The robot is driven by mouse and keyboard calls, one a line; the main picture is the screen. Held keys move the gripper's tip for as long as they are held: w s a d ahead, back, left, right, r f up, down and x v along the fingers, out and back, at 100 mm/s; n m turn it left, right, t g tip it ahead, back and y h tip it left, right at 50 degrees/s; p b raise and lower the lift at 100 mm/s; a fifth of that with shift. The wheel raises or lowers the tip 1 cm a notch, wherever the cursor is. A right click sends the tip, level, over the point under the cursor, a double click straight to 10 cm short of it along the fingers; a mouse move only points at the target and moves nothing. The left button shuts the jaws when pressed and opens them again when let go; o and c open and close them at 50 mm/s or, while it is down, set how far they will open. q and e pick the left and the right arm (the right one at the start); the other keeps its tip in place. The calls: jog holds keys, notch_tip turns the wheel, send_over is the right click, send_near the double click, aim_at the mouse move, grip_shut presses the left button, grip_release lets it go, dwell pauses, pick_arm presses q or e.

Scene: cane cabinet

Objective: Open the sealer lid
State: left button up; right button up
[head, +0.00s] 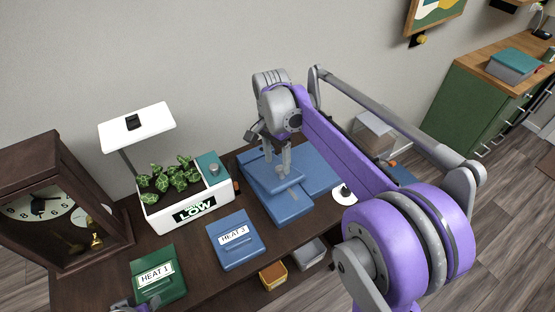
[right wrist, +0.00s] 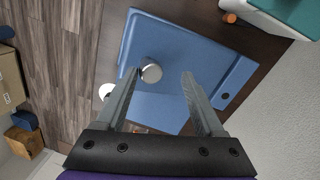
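The sealer (head: 268,183) is a blue box-like device on the dark table in the head view. Its blue top face fills the middle of the right wrist view (right wrist: 195,58), with a round silver knob (right wrist: 151,71) on it. The lid appears down. My right gripper (head: 284,172) is over the sealer, pointing down, with its fingers apart. In the right wrist view, the knob lies between the fingertips (right wrist: 161,74), nearer the left finger; I cannot tell whether they touch. Only a grey bit of what seems my left gripper (head: 135,304) shows at the bottom edge.
A white planter (head: 188,208) with a lamp stands left of the sealer. A blue HEAT 2 box (head: 236,243), a green HEAT 1 box (head: 158,271) and a wooden clock (head: 45,205) are further left. A white round object (head: 343,193) is right of the sealer.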

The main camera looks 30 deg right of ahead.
jog(key=shift+d, duration=0.1)
dwell(0.5)
notch_tip(320, 180, up, 11)
jog(key=w, duration=0.1)
jog(key=shift+p, duration=0.4)
jog(key=shift+f, duration=0.15)
